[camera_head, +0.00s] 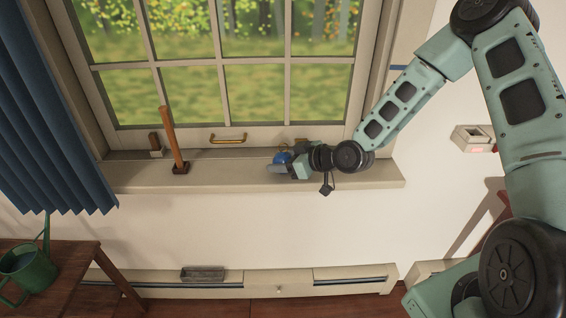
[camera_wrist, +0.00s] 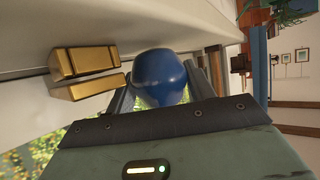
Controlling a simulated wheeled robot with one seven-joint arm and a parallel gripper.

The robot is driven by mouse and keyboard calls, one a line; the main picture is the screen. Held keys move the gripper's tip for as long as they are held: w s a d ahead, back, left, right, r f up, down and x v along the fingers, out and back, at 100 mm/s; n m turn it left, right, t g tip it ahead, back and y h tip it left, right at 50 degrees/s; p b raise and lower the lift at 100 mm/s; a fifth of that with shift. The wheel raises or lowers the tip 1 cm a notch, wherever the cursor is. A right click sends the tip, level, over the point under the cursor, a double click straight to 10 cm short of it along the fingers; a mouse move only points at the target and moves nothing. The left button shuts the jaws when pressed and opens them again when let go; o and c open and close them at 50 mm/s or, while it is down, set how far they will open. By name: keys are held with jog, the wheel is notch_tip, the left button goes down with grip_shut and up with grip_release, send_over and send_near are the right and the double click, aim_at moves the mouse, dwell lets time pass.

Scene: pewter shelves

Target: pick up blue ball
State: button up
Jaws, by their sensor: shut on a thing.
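The blue ball (camera_wrist: 160,78) is between the two fingers of my gripper (camera_wrist: 160,88) in the wrist view, and the fingers are shut on it. In the head view, the blue ball (camera_head: 282,158) shows at the end of my gripper (camera_head: 279,163), over the window sill near the window frame. My gripper reaches in from the right and partly hides the ball. I cannot tell whether the ball touches the sill.
The window sill (camera_head: 225,175) holds a wooden-handled tool (camera_head: 173,140) standing at the left. A brass window handle (camera_head: 228,138) is on the frame. A blue curtain (camera_head: 45,110) hangs at the left. A green watering can (camera_head: 25,268) stands on a wooden table (camera_head: 65,270). The sill's middle is clear.

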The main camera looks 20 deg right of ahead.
notch_tip(320, 180, up, 10)
jog(key=shift+f, duration=0.15)
dwell(0.3)
dwell(0.4)
